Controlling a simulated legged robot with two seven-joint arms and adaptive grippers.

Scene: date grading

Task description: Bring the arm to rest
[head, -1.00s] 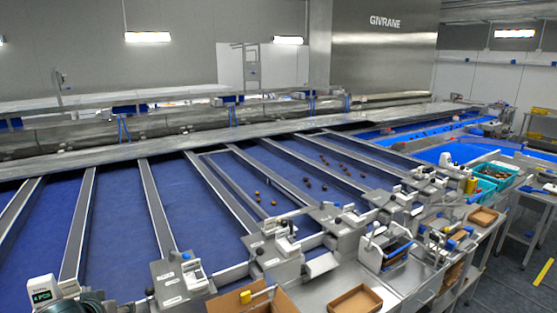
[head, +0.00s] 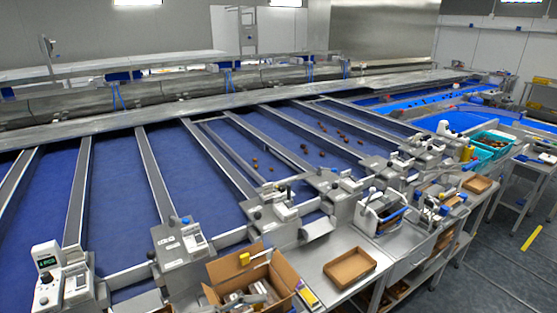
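Neither of my grippers shows in the head view, and no part of my arms can be made out with certainty. Several brown dates (head: 326,135) lie scattered on the blue belt lanes (head: 115,185) in the middle and right. Whether either gripper is open or holds anything is hidden from this view.
An open cardboard box (head: 285,275) with items inside stands at the front on a steel bench. A shallow brown tray (head: 350,266) lies to its right. A device with a lit display (head: 46,260) stands front left. Teal crates (head: 492,141) stand far right.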

